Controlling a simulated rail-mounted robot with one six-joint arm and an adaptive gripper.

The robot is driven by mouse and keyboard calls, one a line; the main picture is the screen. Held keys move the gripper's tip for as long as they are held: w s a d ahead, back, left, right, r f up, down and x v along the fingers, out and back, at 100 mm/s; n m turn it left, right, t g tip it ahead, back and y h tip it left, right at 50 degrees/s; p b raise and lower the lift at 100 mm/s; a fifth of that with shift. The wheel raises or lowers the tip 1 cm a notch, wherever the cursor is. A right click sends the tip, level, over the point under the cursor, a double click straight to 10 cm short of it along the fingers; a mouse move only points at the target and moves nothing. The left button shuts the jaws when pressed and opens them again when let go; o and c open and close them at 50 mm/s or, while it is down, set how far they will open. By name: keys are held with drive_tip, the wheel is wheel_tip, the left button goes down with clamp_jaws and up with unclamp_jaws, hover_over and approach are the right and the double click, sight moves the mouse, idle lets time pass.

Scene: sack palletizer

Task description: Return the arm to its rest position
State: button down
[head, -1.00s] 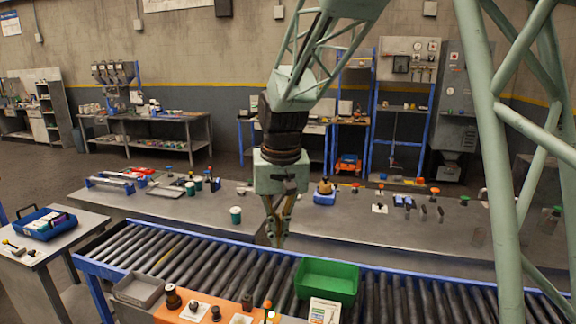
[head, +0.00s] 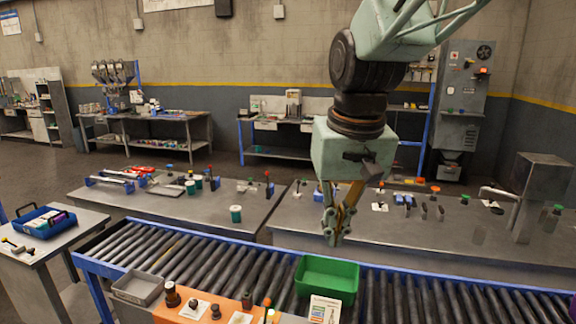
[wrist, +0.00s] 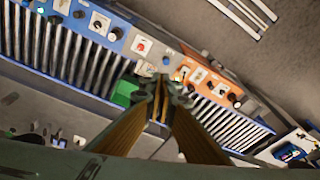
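My gripper (head: 333,226) hangs fingers-down above the roller conveyor, just behind and above the green bin (head: 327,278) in the head view. Its two fingers come close together at the tips, and nothing shows between them. In the wrist view the fingers (wrist: 163,92) reach toward the conveyor, with part of the green bin (wrist: 124,92) showing beside them. I cannot tell whether the fingertips touch.
The roller conveyor (head: 215,268) crosses the front. An orange panel (head: 190,312) with knobs and a grey tray (head: 138,287) stand at its near edge. Two grey benches (head: 235,212) with small parts lie behind. A blue tote (head: 45,222) sits on the left table.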

drive_tip(key=s+d, duration=0.4)
drive_tip(key=s, duration=0.5)
drive_tip(key=s+d+t+b, duration=0.1)
drive_tip(key=s+d, duration=0.2)
drive_tip(key=s, duration=0.5)
drive_tip(key=s+d+m, duration=0.1)
drive_tip(key=s+d, duration=0.3)
drive_tip(key=s, duration=0.5)
drive_tip(key=shift+s+d+t+h+b, duration=0.3)
drive_tip(key=shift+s+b, duration=0.05)
drive_tip(key=c, duration=3.4)
unclamp_jaws()
